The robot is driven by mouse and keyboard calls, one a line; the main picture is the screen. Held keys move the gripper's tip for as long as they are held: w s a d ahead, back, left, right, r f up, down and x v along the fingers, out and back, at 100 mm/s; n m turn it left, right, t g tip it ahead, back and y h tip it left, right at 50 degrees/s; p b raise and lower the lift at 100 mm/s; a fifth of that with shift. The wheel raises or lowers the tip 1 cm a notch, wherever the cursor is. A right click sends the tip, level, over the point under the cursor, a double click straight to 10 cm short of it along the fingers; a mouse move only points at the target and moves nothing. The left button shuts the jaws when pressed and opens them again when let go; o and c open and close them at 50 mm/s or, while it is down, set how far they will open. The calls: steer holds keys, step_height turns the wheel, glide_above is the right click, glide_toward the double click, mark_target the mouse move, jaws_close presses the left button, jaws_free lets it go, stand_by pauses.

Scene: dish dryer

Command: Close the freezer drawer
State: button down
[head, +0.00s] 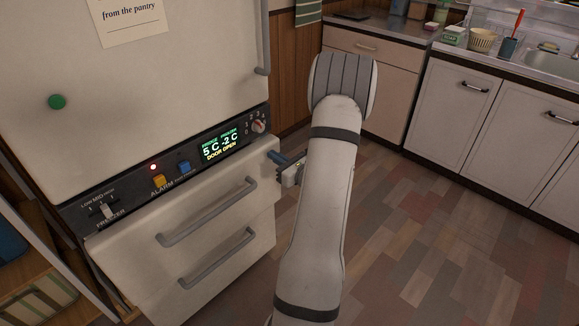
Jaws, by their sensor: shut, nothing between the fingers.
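The white freezer drawer front (150,232) is below the fridge's control panel, with a grey bar handle (207,212). A second drawer front (165,300) with its own handle (217,259) is below it. The upper front seems to stand out a little from the panel; how far is hard to tell. The panel display (221,147) reads "DOOR OPEN" and a red alarm light (153,167) is lit. My gripper (275,157) is at the right end of the upper drawer, right of its handle. Its blue fingers are shut and empty; contact with the drawer cannot be made out.
The white fridge door (165,90) above carries a note (128,18) and a green magnet (57,102). Cabinets (452,105) with a sink (550,50) line the back right. A shelf unit (40,275) is at left. The tiled floor (430,230) at right is clear.

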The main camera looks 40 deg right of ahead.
mark_target(265, 149)
steer(key=shift+w, duration=0.9)
steer(key=w, duration=0.4)
steer(key=shift+w+a+b, duration=0.15)
steer(key=shift+w+b, duration=0.2)
steer(key=shift+b, duration=0.05)
steer(key=shift+w+r, duration=0.1)
steer(key=shift+r, duration=0.15)
